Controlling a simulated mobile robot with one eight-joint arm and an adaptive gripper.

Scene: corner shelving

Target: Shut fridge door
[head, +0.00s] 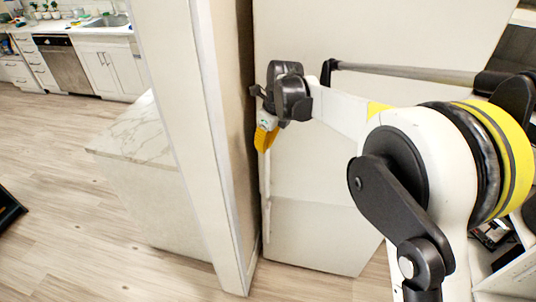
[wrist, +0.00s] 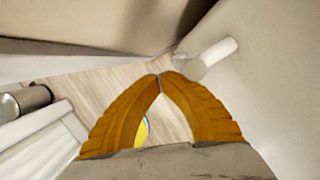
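A large plain cream panel, which looks like the fridge door (head: 312,235), stands in the middle of the head view beside the wall end. How far it stands open cannot be told. My gripper (head: 265,140) hangs at the panel's left edge, its orange fingers pointing down. In the wrist view my gripper's fingertips (wrist: 159,75) meet, with nothing held between them. A pale round bar end, perhaps a handle (wrist: 207,58), shows just right of the fingertips against a smooth pale surface. Whether the fingers touch it is unclear. My arm hides part of the panel.
A narrow wall end (head: 190,120) stands close on the left of my gripper. Beyond it are a marble-topped counter (head: 140,130) and open wooden floor (head: 70,200). A grey metal cylinder (wrist: 27,100) shows at left in the wrist view.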

